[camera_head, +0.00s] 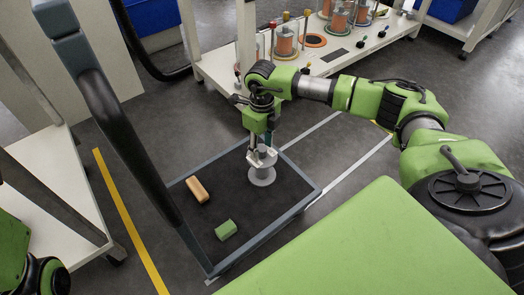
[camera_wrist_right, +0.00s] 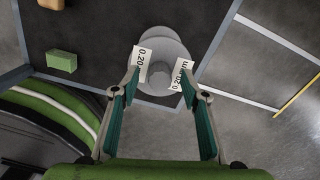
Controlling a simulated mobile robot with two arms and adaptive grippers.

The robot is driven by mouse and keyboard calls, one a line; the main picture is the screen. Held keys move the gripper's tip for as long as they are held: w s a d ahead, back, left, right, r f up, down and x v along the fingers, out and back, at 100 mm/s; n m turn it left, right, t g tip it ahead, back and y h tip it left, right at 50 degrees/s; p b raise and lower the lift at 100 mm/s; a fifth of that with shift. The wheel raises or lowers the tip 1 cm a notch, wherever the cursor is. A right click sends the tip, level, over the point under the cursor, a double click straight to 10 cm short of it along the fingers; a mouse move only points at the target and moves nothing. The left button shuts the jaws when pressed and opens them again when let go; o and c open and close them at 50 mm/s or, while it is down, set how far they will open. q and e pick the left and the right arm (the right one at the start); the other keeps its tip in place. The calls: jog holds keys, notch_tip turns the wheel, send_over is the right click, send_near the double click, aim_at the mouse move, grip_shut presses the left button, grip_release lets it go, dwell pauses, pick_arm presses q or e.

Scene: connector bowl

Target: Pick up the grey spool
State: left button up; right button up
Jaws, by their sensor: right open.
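The grey spool (camera_head: 262,177) stands on the dark tray surface in the head view, its wide round base flange flat on it. The right gripper (camera_head: 262,158) is above it, pointing down, with its fingertips around the spool's upper part. In the right wrist view the spool (camera_wrist_right: 168,42) lies between and just beyond the open fingers (camera_wrist_right: 162,76). White labels reading "0.20" show at both fingertips. I cannot tell whether the fingers touch the spool. My left gripper is not in view; only part of the left arm shows at the lower left.
The tray cart (camera_head: 318,192) has a raised grey rim and a dark handle post (camera_head: 115,120) on its left. A tan block (camera_head: 197,190) and a green block (camera_head: 226,230) lie left of the spool. A white shelf (camera_head: 335,65) with several spools stands behind.

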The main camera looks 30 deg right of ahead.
grip_shut()
